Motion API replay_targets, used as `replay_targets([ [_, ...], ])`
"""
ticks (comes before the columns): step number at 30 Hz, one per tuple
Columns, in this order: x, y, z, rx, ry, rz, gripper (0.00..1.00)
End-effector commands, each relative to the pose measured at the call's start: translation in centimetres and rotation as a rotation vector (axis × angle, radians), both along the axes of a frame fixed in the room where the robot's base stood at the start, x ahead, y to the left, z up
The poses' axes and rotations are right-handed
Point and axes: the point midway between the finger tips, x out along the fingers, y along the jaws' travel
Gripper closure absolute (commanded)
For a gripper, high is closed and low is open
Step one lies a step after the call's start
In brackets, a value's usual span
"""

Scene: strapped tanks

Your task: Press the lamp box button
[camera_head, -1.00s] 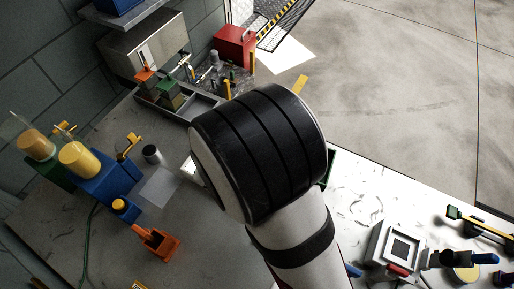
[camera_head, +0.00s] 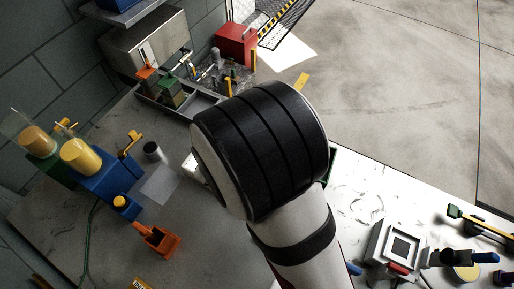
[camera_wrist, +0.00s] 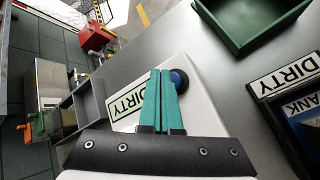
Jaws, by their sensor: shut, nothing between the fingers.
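My gripper (camera_wrist: 161,72) shows in the wrist view, with its two teal fingers shut side by side and nothing between them. The fingers are over a white box or plate (camera_wrist: 205,112) with a "DIRTY" label (camera_wrist: 128,101). A round dark knob with a blue part (camera_wrist: 180,82), perhaps the button, is right beside the fingertips and partly hidden by them. I cannot tell whether they touch. I cannot tell for certain which thing is the lamp box. In the head view my arm hides the gripper and the spot below it.
A green open tray (camera_wrist: 262,48) and a dark blue framed piece with another "DIRTY" label (camera_wrist: 284,82) lie to the right. In the head view, a blue block with a yellow cylinder (camera_head: 82,156), an orange holder (camera_head: 157,241) and a white box (camera_head: 397,246) stand on the bench.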

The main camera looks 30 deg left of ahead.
Motion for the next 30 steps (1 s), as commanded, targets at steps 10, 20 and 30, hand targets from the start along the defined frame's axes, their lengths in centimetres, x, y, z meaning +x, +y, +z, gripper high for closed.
replay_targets([
  [10,0.00,0.00,0.00,0.000,0.000,0.000,1.00],
  [20,0.00,0.00,-0.08,-0.001,0.000,0.001,1.00],
  [30,0.00,0.01,-0.86,0.000,0.000,0.000,1.00],
])
